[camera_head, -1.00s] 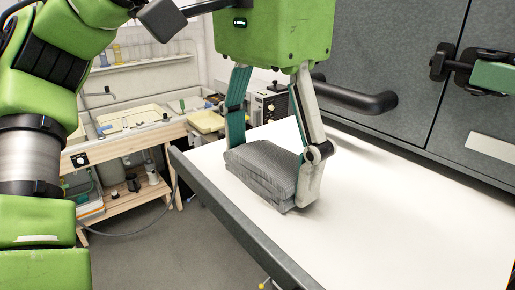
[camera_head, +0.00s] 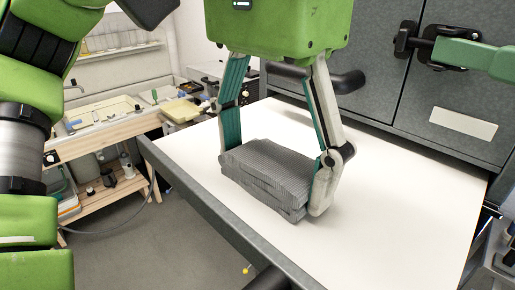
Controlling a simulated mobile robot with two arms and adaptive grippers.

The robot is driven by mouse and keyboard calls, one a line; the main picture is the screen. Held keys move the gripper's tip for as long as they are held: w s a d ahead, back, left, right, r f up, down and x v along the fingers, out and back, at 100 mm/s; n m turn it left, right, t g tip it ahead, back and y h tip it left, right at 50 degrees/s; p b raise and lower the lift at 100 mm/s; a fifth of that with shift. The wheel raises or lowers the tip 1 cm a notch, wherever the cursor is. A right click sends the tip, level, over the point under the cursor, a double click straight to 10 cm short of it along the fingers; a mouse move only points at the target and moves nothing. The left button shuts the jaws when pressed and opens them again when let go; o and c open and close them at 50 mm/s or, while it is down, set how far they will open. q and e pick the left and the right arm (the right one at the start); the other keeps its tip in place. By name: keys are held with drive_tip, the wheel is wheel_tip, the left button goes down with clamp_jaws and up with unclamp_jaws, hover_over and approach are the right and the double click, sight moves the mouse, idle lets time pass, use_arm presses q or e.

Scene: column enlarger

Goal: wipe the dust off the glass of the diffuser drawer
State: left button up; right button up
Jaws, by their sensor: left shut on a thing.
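My left gripper (camera_head: 275,165) hangs from its green body and is shut on a folded grey cloth (camera_head: 268,178). One finger is on each side of the cloth. The cloth is over the white glass of the diffuser drawer (camera_head: 390,205), near the drawer's left edge; it looks to be resting on the glass, though contact underneath is hidden. The glass shows plain white, and I cannot make out dust on it.
A raised grey rim (camera_head: 215,205) runs along the drawer's left side. A grey cabinet front with a dark bar handle (camera_head: 335,80) stands behind the glass. A wooden bench with trays (camera_head: 110,125) is at the left. The glass right of the cloth is clear.

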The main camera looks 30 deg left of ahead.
sight(297, 169)
use_arm(q)
drive_tip(key=shift+s+d, duration=0.25)
drive_tip(key=shift+d, duration=0.55)
drive_tip(key=shift+s+d, duration=0.25)
drive_tip(key=shift+d, duration=0.55)
drive_tip(key=shift+a, duration=0.1)
drive_tip(key=shift+w+a, duration=0.25)
drive_tip(key=shift+a, duration=0.55)
drive_tip(key=shift+w+a, duration=0.3)
drive_tip(key=shift+a, duration=0.45)
drive_tip(key=shift+w+a, duration=0.25)
drive_tip(key=shift+a, duration=0.55)
drive_tip(key=shift+w+a, duration=0.3)
drive_tip(key=shift+a, duration=0.5)
drive_tip(key=shift+w+a, duration=0.25)
drive_tip(key=shift+a, duration=0.5)
drive_tip(key=shift+w+a, duration=0.3)
drive_tip(key=shift+a, duration=0.5)
wheel_tip(297, 169, up, 7)
